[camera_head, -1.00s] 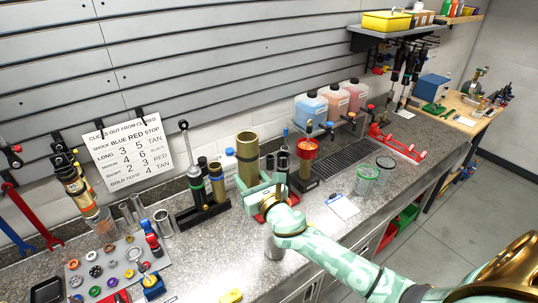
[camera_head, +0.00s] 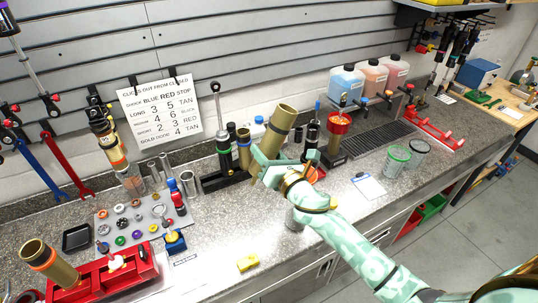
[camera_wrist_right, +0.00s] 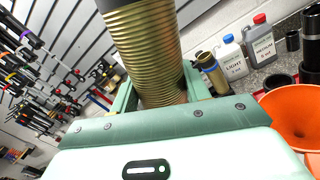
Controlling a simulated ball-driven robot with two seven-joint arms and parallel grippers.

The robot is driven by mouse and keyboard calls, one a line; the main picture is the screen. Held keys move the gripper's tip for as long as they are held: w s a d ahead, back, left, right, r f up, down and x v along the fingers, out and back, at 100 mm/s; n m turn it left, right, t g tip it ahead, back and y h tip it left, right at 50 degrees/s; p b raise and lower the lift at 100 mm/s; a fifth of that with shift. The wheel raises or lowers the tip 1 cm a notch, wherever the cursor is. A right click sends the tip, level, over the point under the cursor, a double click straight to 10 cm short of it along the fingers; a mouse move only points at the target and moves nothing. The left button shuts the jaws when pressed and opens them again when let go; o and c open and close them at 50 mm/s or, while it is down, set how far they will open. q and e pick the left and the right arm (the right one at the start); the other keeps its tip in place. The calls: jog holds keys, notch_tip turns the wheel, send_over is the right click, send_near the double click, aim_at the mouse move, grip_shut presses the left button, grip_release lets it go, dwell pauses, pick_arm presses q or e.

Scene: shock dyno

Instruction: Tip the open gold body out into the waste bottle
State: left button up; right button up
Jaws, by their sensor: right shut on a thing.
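My right gripper (camera_head: 268,170) is shut on the gold body (camera_head: 279,130), a wide open-topped tube. The gold body is lifted above the bench and leans to the right, mouth up. Its threaded side fills the upper middle of the right wrist view (camera_wrist_right: 150,50), between the jaws. An orange funnel (camera_wrist_right: 292,120) shows at the right of that view, apart from the gold body. In the head view the funnel (camera_head: 318,172) is partly hidden behind my right gripper; the waste bottle (camera_head: 296,217) appears below it, mostly covered by my arm. My left gripper is not seen.
A black stand (camera_head: 222,181) with upright shock parts is left of the gripper. A red cup-topped stand (camera_head: 339,122) is to the right. A tray of small parts (camera_head: 130,220) is at left.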

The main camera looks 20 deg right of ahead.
jog(key=shift+s+d+f+m+b, duration=0.1)
jog(key=shift+f+m+b, duration=0.1)
jog(key=shift+m+b, duration=0.6)
jog(key=shift+a+f+m, duration=0.25)
jog(key=shift+f+m, duration=0.05)
jog(key=shift+m, duration=0.5)
jog(key=shift+a+f+m+b, duration=0.15)
jog(key=shift+f+m+b, duration=0.1)
jog(key=shift+m+b, duration=0.35)
jog(key=shift+a+f+m+t+h+b, duration=0.15)
jog(key=shift+a+f+m+b, duration=0.25)
jog(key=shift+m, duration=0.2)
jog(key=shift+a+f+m+t+h+b, duration=0.15)
jog(key=shift+a+f+m+b, duration=0.1)
jog(key=shift+m+b, duration=0.3)
jog(key=shift+a+f+m+b, duration=0.2)
jog(key=shift+f+m+b, duration=0.3)
jog(key=shift+m, duration=0.2)
jog(key=shift+a+f+m+b, duration=0.15)
jog(key=shift+f+m+b, duration=0.3)
jog(key=shift+m, duration=0.2)
jog(key=shift+f+m+h+b, duration=0.3)
jog(key=shift+f+m, duration=0.05)
jog(key=shift+m, duration=0.25)
jog(key=shift+f, duration=0.1)
jog(key=shift+a+f+m, duration=0.1)
jog(key=shift+f+m, duration=0.05)
jog(key=shift+m, duration=0.15)
